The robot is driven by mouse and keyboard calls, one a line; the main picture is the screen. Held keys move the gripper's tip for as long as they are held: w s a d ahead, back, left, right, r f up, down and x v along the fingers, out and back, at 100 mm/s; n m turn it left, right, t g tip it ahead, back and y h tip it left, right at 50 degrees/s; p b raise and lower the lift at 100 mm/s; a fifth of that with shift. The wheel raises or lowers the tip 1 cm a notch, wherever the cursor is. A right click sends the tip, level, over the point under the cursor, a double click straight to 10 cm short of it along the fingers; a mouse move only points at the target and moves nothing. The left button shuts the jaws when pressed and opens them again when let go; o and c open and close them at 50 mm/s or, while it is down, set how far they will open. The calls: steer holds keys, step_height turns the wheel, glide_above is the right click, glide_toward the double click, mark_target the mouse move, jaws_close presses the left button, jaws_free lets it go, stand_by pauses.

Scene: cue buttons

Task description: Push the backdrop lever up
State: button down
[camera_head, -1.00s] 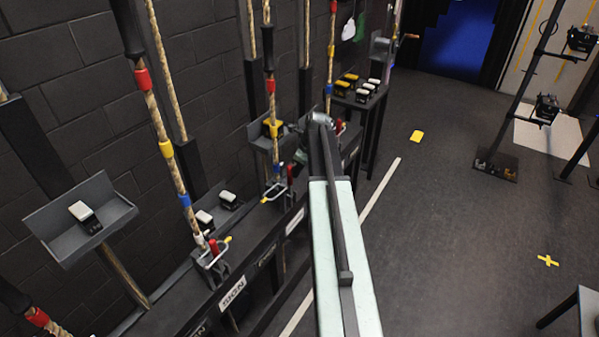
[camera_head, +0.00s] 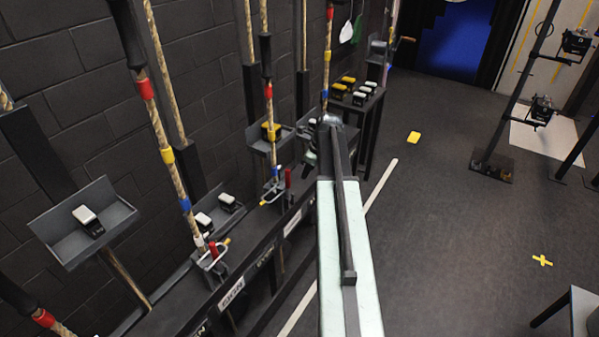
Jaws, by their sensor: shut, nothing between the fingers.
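Several red-handled levers stand on a long dark rail beside the wall ropes. Another red lever (camera_head: 288,179) stands farther along, just left of my gripper. White labels sit on the rail's front, one near label (camera_head: 231,294) and one farther label (camera_head: 292,222); their lettering is too small to read surely, so I cannot tell which lever is the backdrop one.
Ropes with coloured bands (camera_head: 168,155) rise along the black brick wall. A grey tray (camera_head: 82,222) holds a black-and-white block. A small table (camera_head: 370,112) with several blocks stands beyond my arm. Open floor (camera_head: 440,220) lies to the right, with lamp stands farther off.

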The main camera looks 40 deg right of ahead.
steer(key=a+p+v, duration=0.1)
steer(key=p+v, duration=0.4)
steer(key=v, duration=0.2)
steer(key=shift+w+d+r, duration=0.15)
steer(key=shift+d+r, duration=0.1)
steer(key=shift+d, duration=0.15)
steer(key=s+a+n+g, duration=0.1)
steer(key=s+a+n, duration=0.2)
steer(key=a+n, duration=1.2)
steer(key=s+a+f+n+g+h, duration=0.1)
steer(key=s+a+n+g, duration=0.1)
steer(key=a+n, duration=1.3)
steer(key=s+a, duration=0.1)
steer(key=a, duration=1)
steer(key=shift+a+h, duration=0.3)
steer(key=shift+d+f, duration=0.1)
